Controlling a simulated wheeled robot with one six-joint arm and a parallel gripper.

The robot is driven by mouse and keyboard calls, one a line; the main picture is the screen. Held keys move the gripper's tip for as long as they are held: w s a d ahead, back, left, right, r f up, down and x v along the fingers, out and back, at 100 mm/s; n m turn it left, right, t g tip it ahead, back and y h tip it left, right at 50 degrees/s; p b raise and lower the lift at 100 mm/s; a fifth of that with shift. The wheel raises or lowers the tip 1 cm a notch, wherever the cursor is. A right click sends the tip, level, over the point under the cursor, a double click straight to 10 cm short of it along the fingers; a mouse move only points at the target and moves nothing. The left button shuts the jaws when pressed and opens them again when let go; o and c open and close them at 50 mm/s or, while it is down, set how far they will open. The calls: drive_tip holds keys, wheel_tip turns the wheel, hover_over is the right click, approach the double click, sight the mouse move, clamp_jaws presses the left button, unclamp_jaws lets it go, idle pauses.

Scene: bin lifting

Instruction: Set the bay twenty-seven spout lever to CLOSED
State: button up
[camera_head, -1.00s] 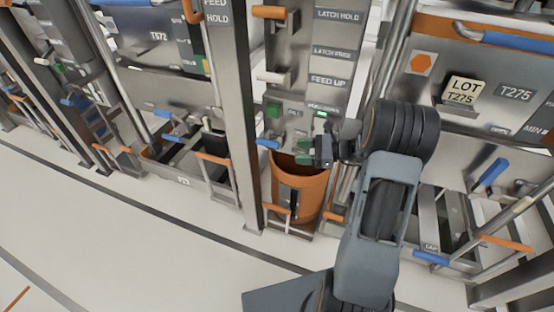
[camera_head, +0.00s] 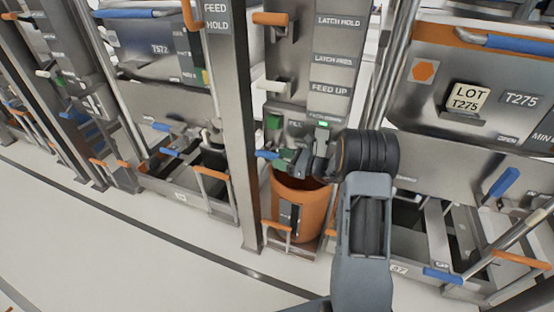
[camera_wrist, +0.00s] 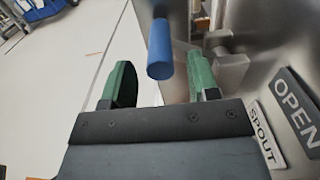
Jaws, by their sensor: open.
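The spout lever has a blue round grip (camera_wrist: 160,50), seen in the wrist view between and just beyond my two green fingertips. It joins a metal pivot on the steel panel at the right. Plates reading OPEN (camera_wrist: 297,108) and SPOUT (camera_wrist: 264,135) sit on that panel. My gripper (camera_wrist: 160,82) is open, with the grip not clamped. In the head view, the blue grip (camera_head: 267,154) sticks out left of my gripper (camera_head: 284,158), in front of the central column's FILL panel. No bay number is readable on this column.
An orange bin (camera_head: 300,212) stands directly below my gripper. A steel post (camera_head: 238,130) rises close on the left. A hopper tagged LOT T275 (camera_head: 467,97) is at the right, with another blue lever (camera_head: 503,182) below it. The white floor (camera_head: 100,240) is clear in front.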

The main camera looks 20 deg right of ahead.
drive_tip(key=shift+x, duration=1)
clamp_jaws()
